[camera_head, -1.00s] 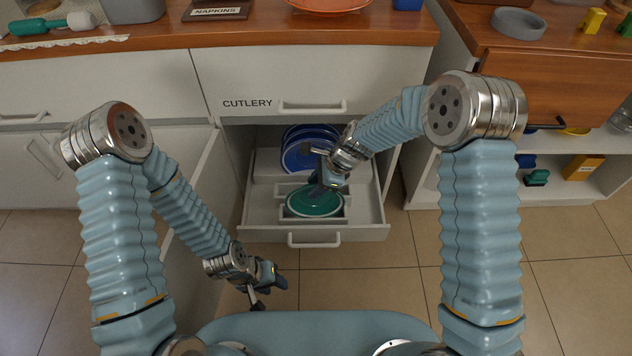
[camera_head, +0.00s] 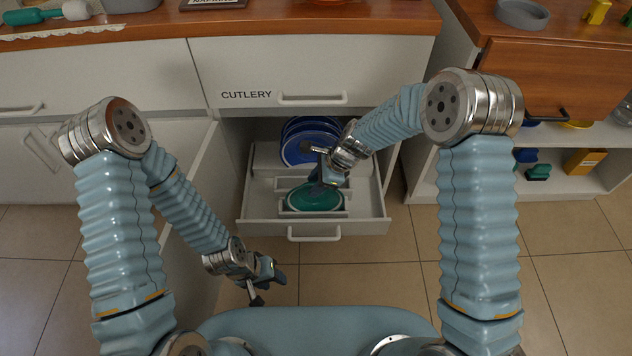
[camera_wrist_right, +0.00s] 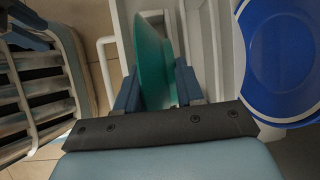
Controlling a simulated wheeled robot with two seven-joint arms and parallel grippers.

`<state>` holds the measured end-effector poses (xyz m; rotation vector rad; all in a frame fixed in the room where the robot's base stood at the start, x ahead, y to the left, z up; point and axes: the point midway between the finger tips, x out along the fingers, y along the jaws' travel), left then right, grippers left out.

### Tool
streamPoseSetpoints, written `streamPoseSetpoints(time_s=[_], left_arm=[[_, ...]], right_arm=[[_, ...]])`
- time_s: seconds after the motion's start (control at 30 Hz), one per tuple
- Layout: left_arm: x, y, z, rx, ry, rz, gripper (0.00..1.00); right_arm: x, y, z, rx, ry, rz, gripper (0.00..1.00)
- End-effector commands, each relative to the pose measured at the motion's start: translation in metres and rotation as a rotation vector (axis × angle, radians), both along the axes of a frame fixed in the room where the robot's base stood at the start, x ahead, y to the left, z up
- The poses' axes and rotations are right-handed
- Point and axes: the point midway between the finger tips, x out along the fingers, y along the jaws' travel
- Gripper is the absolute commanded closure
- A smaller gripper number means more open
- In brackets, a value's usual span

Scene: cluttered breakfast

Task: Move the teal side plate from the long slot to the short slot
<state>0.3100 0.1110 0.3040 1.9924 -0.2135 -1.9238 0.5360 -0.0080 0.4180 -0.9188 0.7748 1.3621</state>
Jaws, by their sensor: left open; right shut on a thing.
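The teal side plate (camera_head: 315,198) is in the front part of the pulled-out drawer (camera_head: 362,227), in a slot between low white dividers. My right gripper (camera_head: 318,184) is above it and shut on its rim. In the right wrist view the teal plate (camera_wrist_right: 153,62) stands between the two fingers of my right gripper (camera_wrist_right: 157,88). I cannot tell whether the plate still touches the drawer floor. My left gripper (camera_head: 268,283) is open and empty, low in front of the drawer at the left.
Several blue plates (camera_head: 308,143) stand at the back of the drawer; one blue plate (camera_wrist_right: 284,60) shows at the right of the wrist view. The closed cutlery drawer (camera_head: 370,75) is above. An open cabinet door (camera_head: 197,180) is at the left. Shelves (camera_head: 470,185) stand at the right.

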Motion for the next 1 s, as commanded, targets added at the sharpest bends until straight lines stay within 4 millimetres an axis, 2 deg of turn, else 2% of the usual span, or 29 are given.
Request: streamPoseSetpoints(time_s=[1.0], left_arm=[[0.0,0.0,-0.01,0.0,0.0,0.0,0.57]], right_arm=[[0.0,0.0,-0.016,0.001,0.0,0.0,1.0]])
